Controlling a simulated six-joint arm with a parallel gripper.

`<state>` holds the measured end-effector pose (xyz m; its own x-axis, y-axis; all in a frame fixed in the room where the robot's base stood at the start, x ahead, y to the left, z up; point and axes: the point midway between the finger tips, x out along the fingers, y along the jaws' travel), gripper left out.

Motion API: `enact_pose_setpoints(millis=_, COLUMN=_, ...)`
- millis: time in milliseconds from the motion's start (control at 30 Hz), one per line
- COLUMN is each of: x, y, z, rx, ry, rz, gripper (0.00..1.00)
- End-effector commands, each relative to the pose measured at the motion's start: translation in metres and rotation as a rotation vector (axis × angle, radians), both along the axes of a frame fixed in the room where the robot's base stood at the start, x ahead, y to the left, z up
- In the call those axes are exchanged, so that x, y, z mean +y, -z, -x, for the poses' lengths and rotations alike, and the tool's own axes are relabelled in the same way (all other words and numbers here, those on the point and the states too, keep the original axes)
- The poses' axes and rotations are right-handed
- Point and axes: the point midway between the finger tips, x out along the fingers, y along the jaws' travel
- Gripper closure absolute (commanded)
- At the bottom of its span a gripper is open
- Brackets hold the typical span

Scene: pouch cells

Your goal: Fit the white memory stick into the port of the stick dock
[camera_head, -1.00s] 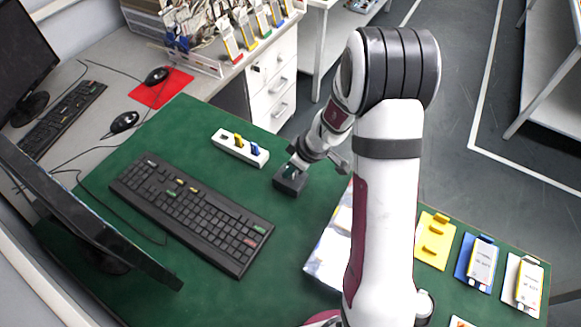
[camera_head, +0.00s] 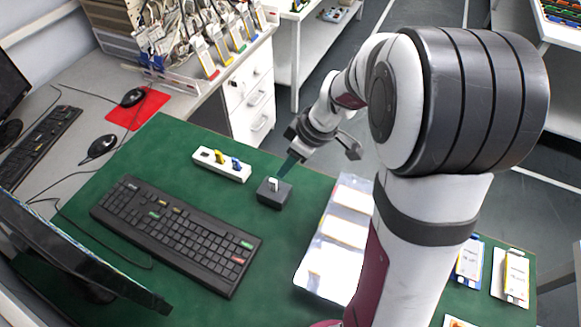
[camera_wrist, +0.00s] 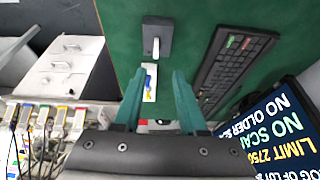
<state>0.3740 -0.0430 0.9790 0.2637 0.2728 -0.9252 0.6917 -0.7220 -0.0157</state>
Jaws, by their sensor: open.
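The stick dock (camera_head: 273,200) is a small dark block on the green mat. The white memory stick (camera_head: 273,184) stands upright out of its top; how deep it sits in the port I cannot tell. In the wrist view the dock (camera_wrist: 152,28) is at the top centre, with the white stick (camera_wrist: 155,47) on it. My gripper (camera_head: 287,166) is just above and behind the dock in the head view. In the wrist view its teal fingers are spread, with nothing held between them (camera_wrist: 156,73), and the stick shows beyond the fingertips, clear of both.
A white holder (camera_head: 207,160) with yellow and blue sticks lies behind and left of the dock. A black keyboard (camera_head: 165,235) with coloured keys is to the left. A pale tray (camera_head: 316,262) is to the right. Bare green mat surrounds the dock.

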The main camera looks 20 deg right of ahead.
Motion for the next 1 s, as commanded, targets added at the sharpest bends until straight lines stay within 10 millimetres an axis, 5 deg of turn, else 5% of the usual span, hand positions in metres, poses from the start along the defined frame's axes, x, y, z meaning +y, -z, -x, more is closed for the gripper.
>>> enact_pose_setpoints(millis=67, x=0.019, y=-0.02, z=0.023, rx=0.056, ry=0.092, rz=-0.035, gripper=0.59)
enact_pose_setpoints(millis=200, x=0.067, y=-0.058, z=0.119, rx=0.297, ry=0.497, rz=-0.098, gripper=0.59)
enact_pose_setpoints(millis=300, x=0.079, y=-0.066, z=0.185, rx=0.433, ry=0.819, rz=-0.085, gripper=0.59)
enact_pose_setpoints(millis=400, x=0.079, y=-0.064, z=0.228, rx=0.499, ry=1.059, rz=-0.06, gripper=0.59)
enact_pose_setpoints(millis=533, x=0.077, y=-0.062, z=0.246, rx=0.524, ry=1.188, rz=-0.045, gripper=0.59)
enact_pose_setpoints(millis=1000, x=0.077, y=-0.063, z=0.245, rx=0.523, ry=1.192, rz=-0.048, gripper=0.59)
